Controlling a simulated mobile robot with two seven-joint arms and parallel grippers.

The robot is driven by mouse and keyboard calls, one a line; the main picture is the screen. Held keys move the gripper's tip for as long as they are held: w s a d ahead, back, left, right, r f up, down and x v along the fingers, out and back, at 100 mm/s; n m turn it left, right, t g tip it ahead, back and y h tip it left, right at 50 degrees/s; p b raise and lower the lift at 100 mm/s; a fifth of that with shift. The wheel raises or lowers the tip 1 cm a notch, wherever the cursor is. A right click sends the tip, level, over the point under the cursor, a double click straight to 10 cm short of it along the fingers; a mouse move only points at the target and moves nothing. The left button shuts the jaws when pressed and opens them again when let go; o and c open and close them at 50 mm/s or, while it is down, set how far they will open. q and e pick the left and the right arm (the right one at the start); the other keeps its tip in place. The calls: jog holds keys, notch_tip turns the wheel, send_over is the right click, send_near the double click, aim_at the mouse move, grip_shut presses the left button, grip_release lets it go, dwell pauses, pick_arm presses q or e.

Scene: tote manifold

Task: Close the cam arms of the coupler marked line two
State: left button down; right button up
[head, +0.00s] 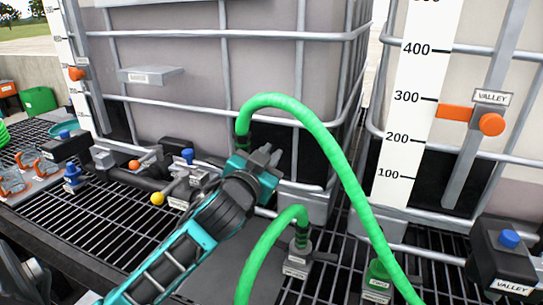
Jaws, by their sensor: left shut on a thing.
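My left gripper (265,160) reaches in from the lower left. Its jaws are shut at the lower end of the tall green hose (318,125), seemingly on its coupler, which the gripper mostly hides. The cam arms there cannot be made out. A second green hose (268,242) ends in a grey coupler (301,243) standing on the deck, with a dark arm sticking out to its right and a small label (296,268) in front. I cannot read for certain which coupler is marked line two. My right gripper is not in view.
A pipe manifold with yellow (157,198) and orange (134,164) handle knobs lies left of the gripper. A green fitting (377,272) and a dark blue-buttoned box (502,258) stand at right. Caged totes (170,62) rise behind. Open grating (85,228) lies at front left.

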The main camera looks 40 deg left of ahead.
pick_arm(q)
jog(key=shift+a+n, duration=0.1)
jog(key=shift+n, duration=0.2)
dwell(0.4)
jog(key=c, duration=1.2)
grip_release()
